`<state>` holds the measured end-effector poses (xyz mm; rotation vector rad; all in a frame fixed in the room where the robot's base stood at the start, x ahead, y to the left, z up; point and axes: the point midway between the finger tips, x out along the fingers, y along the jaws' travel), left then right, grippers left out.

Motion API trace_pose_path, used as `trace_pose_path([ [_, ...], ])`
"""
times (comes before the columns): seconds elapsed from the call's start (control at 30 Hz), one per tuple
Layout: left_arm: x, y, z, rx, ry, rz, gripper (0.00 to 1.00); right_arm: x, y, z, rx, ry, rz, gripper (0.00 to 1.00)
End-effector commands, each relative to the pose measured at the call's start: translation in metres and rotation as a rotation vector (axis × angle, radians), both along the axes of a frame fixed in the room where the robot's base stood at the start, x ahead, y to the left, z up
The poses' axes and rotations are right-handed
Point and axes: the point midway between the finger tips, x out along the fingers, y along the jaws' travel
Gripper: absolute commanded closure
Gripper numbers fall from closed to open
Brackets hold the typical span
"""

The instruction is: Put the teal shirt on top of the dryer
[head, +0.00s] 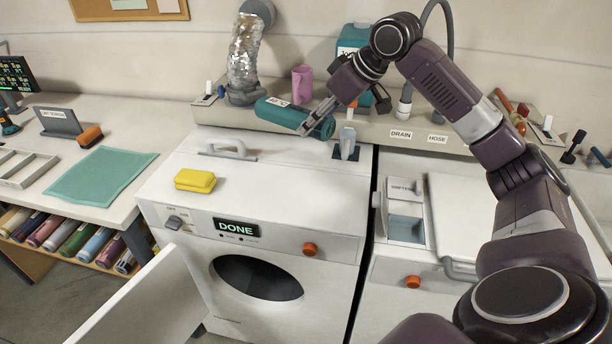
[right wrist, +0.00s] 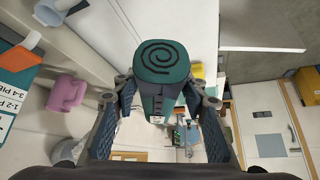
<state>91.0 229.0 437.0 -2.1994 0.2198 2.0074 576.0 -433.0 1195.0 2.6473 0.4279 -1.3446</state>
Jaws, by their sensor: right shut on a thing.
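The teal shirt (head: 282,114) is a tight roll with a pale label, at the back of the dryer's top, by the rear ledge. In the right wrist view its spiral end (right wrist: 161,60) faces the camera. My right gripper (head: 318,116) is shut on it, with one finger on each side of the roll. I cannot tell whether the roll touches the ledge. The dryer (head: 270,195) is white, with a "DONE" display and a round dark window; its top is mostly bare. My left gripper is not in view.
A yellow sponge (head: 195,180) lies on the dryer's front left. A handle (head: 226,148) and a grey lever (head: 347,145) stand at its back. A pink mug (head: 302,84) and a foil duct (head: 245,55) are behind. A door (head: 150,300) stands open at lower left.

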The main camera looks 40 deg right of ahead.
Motion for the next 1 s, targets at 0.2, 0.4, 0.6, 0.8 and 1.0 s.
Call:
trace_pose_path([
  [0.2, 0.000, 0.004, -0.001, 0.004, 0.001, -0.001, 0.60, -0.001, -0.003, -0.029, -0.003, 0.009, -0.007, 0.88],
  [0.4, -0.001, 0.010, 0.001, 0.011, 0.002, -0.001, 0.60, -0.002, -0.002, -0.077, -0.002, 0.009, -0.007, 0.88],
  [0.6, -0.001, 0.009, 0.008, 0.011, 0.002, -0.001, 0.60, -0.001, -0.001, -0.125, 0.000, 0.006, -0.006, 0.88],
  [0.8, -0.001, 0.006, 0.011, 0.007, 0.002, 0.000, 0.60, 0.000, -0.001, -0.151, 0.000, 0.000, -0.006, 0.88],
  [1.0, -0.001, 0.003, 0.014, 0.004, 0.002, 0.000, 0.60, -0.001, -0.001, -0.166, -0.001, 0.002, -0.005, 0.88],
])
